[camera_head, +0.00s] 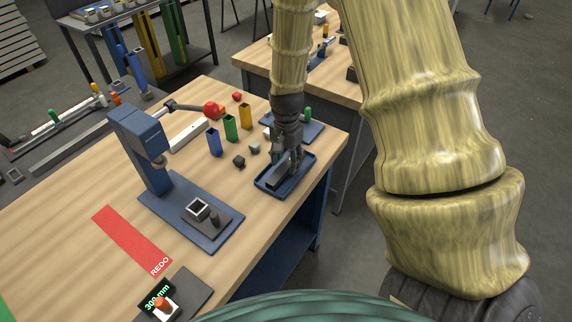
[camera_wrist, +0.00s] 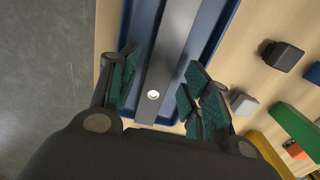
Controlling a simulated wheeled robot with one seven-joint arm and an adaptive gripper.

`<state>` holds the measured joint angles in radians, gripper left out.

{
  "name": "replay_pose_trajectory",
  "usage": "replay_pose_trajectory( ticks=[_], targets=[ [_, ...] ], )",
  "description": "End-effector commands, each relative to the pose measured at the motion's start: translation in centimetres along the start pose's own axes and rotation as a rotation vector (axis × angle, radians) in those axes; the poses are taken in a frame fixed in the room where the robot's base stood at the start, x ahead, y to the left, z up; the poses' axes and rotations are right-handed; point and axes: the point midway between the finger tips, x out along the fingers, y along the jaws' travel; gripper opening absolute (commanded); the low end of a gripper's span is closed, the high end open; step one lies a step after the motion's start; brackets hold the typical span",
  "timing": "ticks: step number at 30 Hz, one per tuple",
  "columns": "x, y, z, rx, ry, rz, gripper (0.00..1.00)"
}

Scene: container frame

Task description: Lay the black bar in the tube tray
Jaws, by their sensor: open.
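The black bar (camera_wrist: 172,52) lies lengthwise inside the blue tube tray (camera_wrist: 212,38) in the wrist view, with a pale round spot near its near end. In the head view, the tray (camera_head: 266,190) is near the right edge of the wooden table, and the dark bar (camera_head: 276,180) shows inside it, partly hidden by my gripper (camera_head: 293,160). In the wrist view, my gripper (camera_wrist: 162,75) is open, with green-padded fingers on either side of the bar. Gaps show between the fingers and the bar.
Left of the tray are small dark and grey blocks (camera_head: 239,161) and upright blue, green and yellow tubes (camera_head: 231,128). A blue stand (camera_head: 145,150) and a red REDO strip (camera_head: 131,240) lie farther left. The table edge is close on the tray's right.

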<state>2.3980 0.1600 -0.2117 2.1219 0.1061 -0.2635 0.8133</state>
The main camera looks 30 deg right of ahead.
Motion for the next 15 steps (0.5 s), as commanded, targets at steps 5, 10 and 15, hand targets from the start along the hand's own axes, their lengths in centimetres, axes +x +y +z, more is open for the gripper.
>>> replay_pose_trajectory(
  ticks=[5,10,15],
  targets=[
    [-2.0,-0.1,0.0,-0.001,0.003,-0.003,0.48],
    [-4.0,-0.1,-0.1,-0.001,0.003,-0.003,0.48],
    [-6.1,-0.1,-0.1,-0.001,0.003,-0.003,0.48]
  ],
)
